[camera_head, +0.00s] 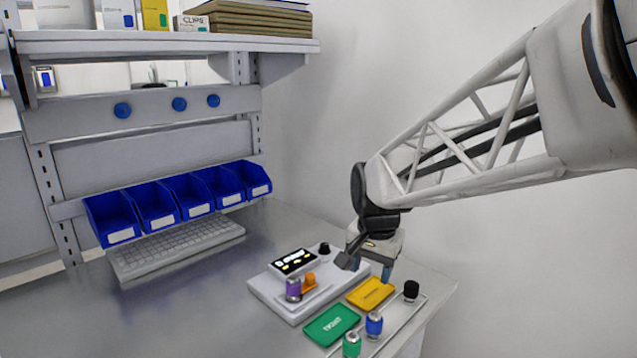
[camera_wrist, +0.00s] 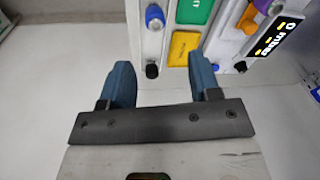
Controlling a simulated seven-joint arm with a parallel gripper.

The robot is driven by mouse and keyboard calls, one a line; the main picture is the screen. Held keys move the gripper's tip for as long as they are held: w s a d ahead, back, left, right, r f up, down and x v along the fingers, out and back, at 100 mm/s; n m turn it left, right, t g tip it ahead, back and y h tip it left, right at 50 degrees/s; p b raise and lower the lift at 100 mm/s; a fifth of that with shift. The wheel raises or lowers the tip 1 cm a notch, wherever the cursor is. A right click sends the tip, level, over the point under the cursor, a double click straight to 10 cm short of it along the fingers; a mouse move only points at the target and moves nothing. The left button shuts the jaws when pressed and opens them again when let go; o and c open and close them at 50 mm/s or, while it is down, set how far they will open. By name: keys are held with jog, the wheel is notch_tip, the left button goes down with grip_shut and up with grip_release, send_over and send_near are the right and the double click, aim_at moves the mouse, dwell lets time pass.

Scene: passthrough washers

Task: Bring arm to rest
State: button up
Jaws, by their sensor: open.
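My gripper (camera_wrist: 160,85) shows in the wrist view with its two blue-grey fingers apart and nothing between them. In the head view my gripper (camera_head: 376,272) hangs at the right end of the bench, behind the yellow card and beside the white device. My arm reaches in from the upper right. The fingertips are partly hidden in the head view by the wrist parts.
A white device (camera_head: 262,290) with a small screen carries a purple-banded cylinder (camera_head: 293,289). In front lie a green card (camera_head: 332,325), a yellow card (camera_head: 370,293) and a rack with capped vials (camera_head: 374,323). Blue bins (camera_head: 153,207) and a keyboard (camera_head: 175,247) stand left.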

jog(key=s+d+f+n, duration=0.1)
jog(key=s+d, duration=0.3)
jog(key=s, duration=0.7)
jog(key=s+d+f+n+t, duration=0.1)
jog(key=s+d+n, duration=0.3)
jog(key=s, duration=0.8)
jog(key=shift+n, duration=0.3)
jog(key=shift+o, duration=0.3)
jog(key=shift+d+r, duration=0.1)
dwell(1.1)
